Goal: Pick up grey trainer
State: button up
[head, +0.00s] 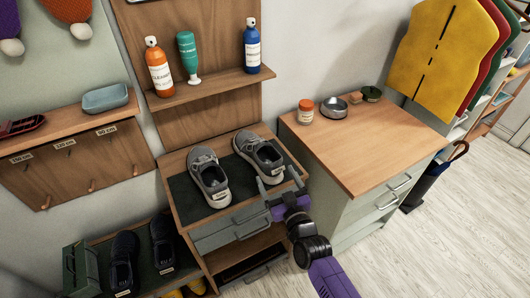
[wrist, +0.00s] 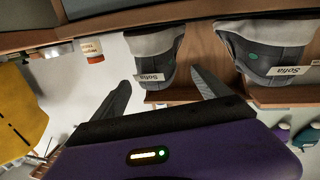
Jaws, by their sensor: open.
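Two grey trainers stand side by side on the dark mat of a wooden cabinet, a left one (head: 210,178) and a right one (head: 262,155). My gripper (head: 274,182) is open and empty, close to the heel of the right trainer. The wrist view looks upside down. There the right trainer (wrist: 153,55) shows its heel with a "Sofia" label, between and just beyond my two fingertips (wrist: 160,82). The left trainer (wrist: 265,50), also labelled "Sofia", lies outside the fingers. I cannot tell whether a finger touches the shoe.
Bottles stand on a shelf (head: 215,86) above the trainers. Dark shoes (head: 123,262) sit on a lower bench at the left.

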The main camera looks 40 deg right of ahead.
aim_at(265, 156)
jog(key=x, duration=1)
jog(key=shift+w, duration=0.1)
jog(key=c, duration=1.6)
